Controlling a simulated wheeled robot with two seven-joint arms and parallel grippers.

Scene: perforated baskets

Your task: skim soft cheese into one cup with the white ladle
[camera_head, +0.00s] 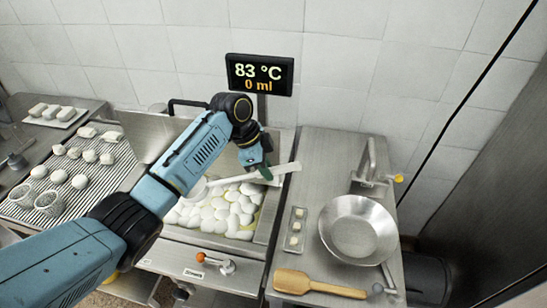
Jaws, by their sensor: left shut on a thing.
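My left gripper (262,172) is shut on the white ladle (284,169), whose handle end sticks out to the right. The ladle slants down left over the steel vat, and its bowl end (200,188) is partly hidden by my arm. White lumps of soft cheese (226,214) in yellowish liquid fill the vat (200,240). I cannot tell if the ladle touches the cheese. Two perforated cups (22,196) and (50,204) stand on the ribbed draining table at the left. My right gripper is out of view.
The draining table (100,172) also bears several white cheese pieces. A display (260,74) reads 83 °C and 0 ml. On the right counter are a steel bowl (358,228), a wooden paddle (318,286), a small tray (295,232) and a tap (370,165).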

